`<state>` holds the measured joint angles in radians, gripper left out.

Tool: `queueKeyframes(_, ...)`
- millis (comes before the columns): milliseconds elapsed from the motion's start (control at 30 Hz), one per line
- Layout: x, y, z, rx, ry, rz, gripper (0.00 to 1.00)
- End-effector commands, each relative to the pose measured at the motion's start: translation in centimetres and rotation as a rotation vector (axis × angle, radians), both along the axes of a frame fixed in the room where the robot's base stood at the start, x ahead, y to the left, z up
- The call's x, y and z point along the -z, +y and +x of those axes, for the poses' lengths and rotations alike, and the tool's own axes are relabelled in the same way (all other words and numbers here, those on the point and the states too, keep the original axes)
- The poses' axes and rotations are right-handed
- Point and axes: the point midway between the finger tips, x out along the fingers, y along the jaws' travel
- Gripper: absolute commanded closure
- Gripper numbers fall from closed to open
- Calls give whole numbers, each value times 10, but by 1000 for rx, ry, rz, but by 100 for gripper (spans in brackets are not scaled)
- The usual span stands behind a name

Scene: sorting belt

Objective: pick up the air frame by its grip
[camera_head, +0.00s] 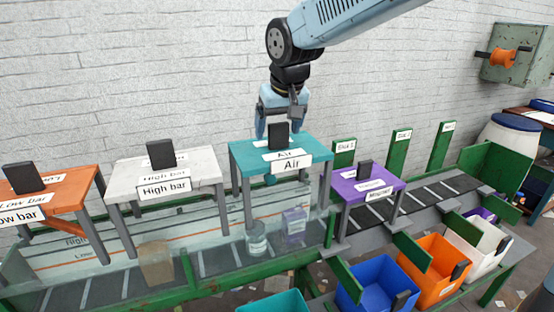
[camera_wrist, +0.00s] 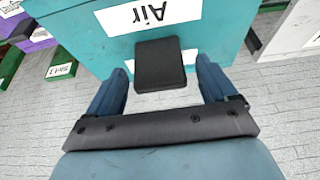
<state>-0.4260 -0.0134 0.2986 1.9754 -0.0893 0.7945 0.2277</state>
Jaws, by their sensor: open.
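The air frame (camera_head: 238,152) is a teal-topped frame with grey legs and "Air" labels, standing over the belt in the middle of the head view. Its grip (camera_head: 278,136) is a black upright block on top. In the wrist view the teal frame (camera_wrist: 95,45) fills the top, and the black grip (camera_wrist: 161,64) shows between my fingertips. My gripper (camera_head: 281,118) points down over the frame. It is open, with one blue finger on each side of the grip. I cannot tell whether the fingers touch it.
The white high bar frame (camera_head: 208,166) and orange low bar frame (camera_head: 72,182) stand to the left, the purple magnet frame (camera_head: 390,185) to the right. Blue (camera_head: 362,270), orange (camera_head: 418,285) and white bins stand at the front right. A clear container (camera_head: 257,240) is on the belt.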

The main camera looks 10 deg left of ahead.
Motion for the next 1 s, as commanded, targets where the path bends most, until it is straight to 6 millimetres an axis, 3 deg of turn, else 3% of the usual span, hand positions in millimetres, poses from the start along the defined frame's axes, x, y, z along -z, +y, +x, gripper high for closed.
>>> queueKeyframes(367,8,2,3,-1,-1,0,17)
queueKeyframes(1000,7,3,2,-2,-1,1,78)
